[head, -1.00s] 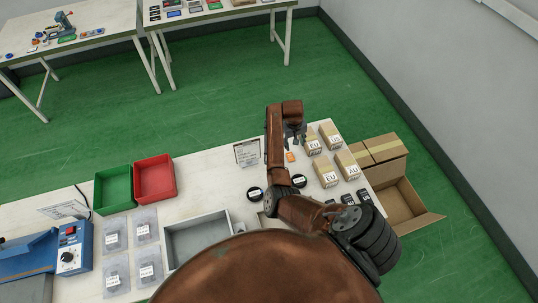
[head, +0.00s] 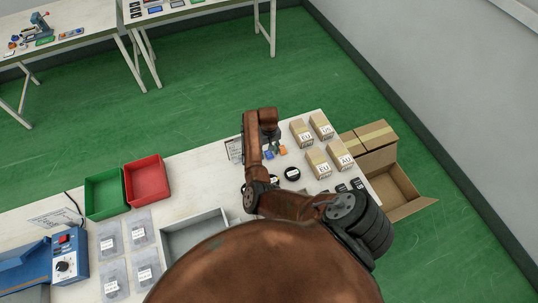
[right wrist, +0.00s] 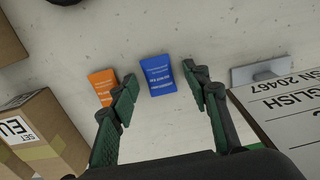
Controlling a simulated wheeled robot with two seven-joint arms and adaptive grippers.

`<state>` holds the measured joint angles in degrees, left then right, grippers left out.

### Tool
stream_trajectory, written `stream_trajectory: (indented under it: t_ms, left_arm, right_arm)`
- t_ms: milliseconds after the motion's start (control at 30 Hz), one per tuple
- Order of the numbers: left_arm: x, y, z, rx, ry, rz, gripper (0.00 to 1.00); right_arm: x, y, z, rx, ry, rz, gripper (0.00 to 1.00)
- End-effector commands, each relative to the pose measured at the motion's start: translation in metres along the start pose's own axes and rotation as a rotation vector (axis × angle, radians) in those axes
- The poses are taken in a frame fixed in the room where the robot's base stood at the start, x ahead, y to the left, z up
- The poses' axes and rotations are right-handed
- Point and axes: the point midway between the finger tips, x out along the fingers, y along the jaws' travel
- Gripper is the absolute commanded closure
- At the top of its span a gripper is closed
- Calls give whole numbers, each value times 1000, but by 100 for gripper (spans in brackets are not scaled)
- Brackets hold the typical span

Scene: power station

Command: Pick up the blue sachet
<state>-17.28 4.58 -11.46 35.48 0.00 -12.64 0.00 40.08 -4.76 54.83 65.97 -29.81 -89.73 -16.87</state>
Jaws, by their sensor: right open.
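The blue sachet (right wrist: 158,75) lies flat on the pale tabletop in the right wrist view, with small white print. It also shows as a small blue patch (head: 268,155) below my right gripper in the head view. My right gripper (right wrist: 163,88) is open and empty, its fingers on either side of the sachet in the picture. In the head view, the right gripper (head: 270,136) is over the table's far part. I cannot tell its exact height. The left gripper is not in view.
An orange sachet (right wrist: 102,86) lies left of the blue one, close to the left finger. A carton marked EU (right wrist: 38,130) stands at left, and a printed sign (right wrist: 285,110) at right. Red (head: 147,180) and green (head: 104,193) bins stand farther left.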

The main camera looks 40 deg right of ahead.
Motion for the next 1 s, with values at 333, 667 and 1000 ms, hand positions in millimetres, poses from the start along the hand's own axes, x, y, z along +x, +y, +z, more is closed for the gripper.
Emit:
stream_trajectory:
  t_ms: [333, 667, 1000]
  left_arm:
    - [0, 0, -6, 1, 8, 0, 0]
    - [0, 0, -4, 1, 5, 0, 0]
    - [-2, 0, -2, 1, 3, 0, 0]
  right_arm:
    - [0, 1, 1, 2, 0, 0, 70]
    - [0, 1, 1, 2, 0, 0, 87]
    - [-20, 1, 0, 3, 3, 1, 87]
